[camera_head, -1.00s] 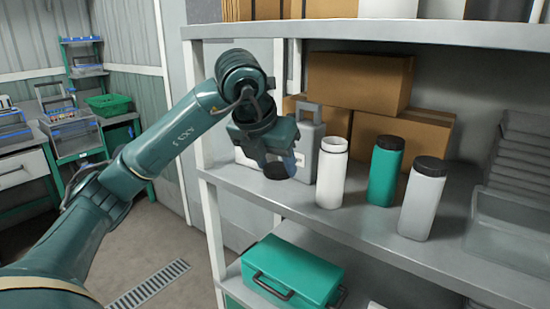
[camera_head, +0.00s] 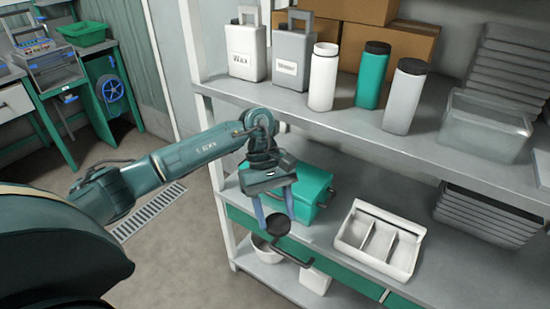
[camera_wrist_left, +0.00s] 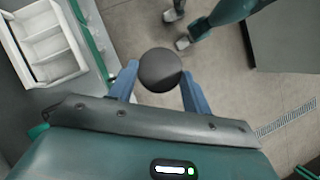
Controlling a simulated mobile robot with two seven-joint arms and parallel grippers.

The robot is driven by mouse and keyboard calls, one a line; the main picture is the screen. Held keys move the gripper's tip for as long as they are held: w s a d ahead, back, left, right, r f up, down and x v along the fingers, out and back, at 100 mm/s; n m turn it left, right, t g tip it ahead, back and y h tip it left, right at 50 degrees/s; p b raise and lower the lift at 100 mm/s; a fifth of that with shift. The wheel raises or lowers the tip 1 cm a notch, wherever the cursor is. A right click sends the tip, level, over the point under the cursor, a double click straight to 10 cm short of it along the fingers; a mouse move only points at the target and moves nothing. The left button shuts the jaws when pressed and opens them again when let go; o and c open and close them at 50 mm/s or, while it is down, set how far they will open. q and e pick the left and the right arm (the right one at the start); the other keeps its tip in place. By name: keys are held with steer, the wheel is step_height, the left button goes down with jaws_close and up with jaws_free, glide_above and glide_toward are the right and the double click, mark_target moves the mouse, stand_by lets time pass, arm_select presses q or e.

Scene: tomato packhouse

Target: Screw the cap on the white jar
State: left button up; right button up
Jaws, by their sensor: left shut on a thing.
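The white jar (camera_head: 323,77) stands upright on the upper shelf, open at the top with no cap on it. My left gripper (camera_head: 276,208) is below the level of that shelf, lower than the jar and left of it. Its blue fingers are shut on a round black cap (camera_head: 278,225). In the left wrist view the cap (camera_wrist_left: 160,70) sits between the two fingertips (camera_wrist_left: 158,88), its flat dark face showing. I cannot make out my right gripper.
Right of the jar stand a teal jar (camera_head: 372,75) and a grey jar (camera_head: 404,98), both black-capped. Left are two canisters (camera_head: 247,52) (camera_head: 292,60). Below are a teal case (camera_head: 312,184) and a white divided tray (camera_head: 408,261). The upper shelf's front edge (camera_head: 370,152) lies between gripper and jar.

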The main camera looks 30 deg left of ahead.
arm_select(q)
steer(key=s+d+f+m+g+y, duration=0.2)
steer(key=s+f+m+y, duration=0.2)
steer(key=s+f+m, duration=0.3)
steer(key=f+m, duration=0.1)
steer(key=m, duration=0.2)
steer(key=shift+d+m+y, duration=0.3)
steer(key=shift+d+y, duration=0.05)
steer(key=shift+y, duration=0.05)
steer(key=shift+w+a, duration=0.1)
